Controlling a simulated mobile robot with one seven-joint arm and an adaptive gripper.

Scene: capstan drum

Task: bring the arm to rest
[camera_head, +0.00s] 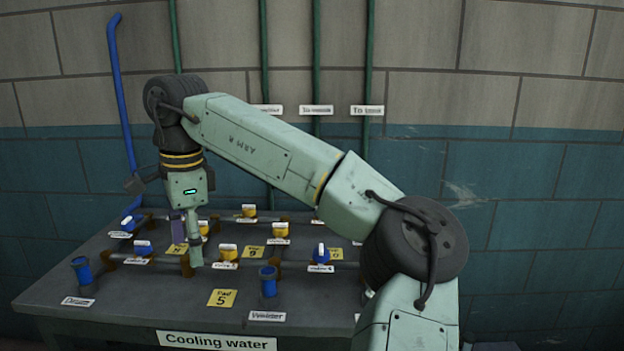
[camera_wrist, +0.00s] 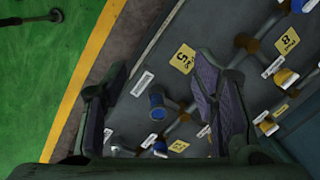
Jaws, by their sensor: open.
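My gripper (camera_wrist: 158,92) is open in the wrist view, its two dark fingers apart with nothing held between them. In the head view my gripper (camera_head: 187,238) hangs below my bent arm, over the left middle part of the dark table (camera_head: 150,310). A blue-topped pipe stub (camera_wrist: 157,105) shows between the fingers in the wrist view, lower than them. I cannot tell from the head view whether a fingertip touches any of the fittings.
Yellow valves (camera_head: 227,252) and blue valves (camera_head: 143,248) stand close around my gripper. Blue-topped stubs stand at the front left (camera_head: 82,272) and front middle (camera_head: 268,281). A blue pipe (camera_head: 120,90) and green pipes (camera_head: 316,60) rise along the wall. Green floor (camera_wrist: 40,70) lies beyond the table.

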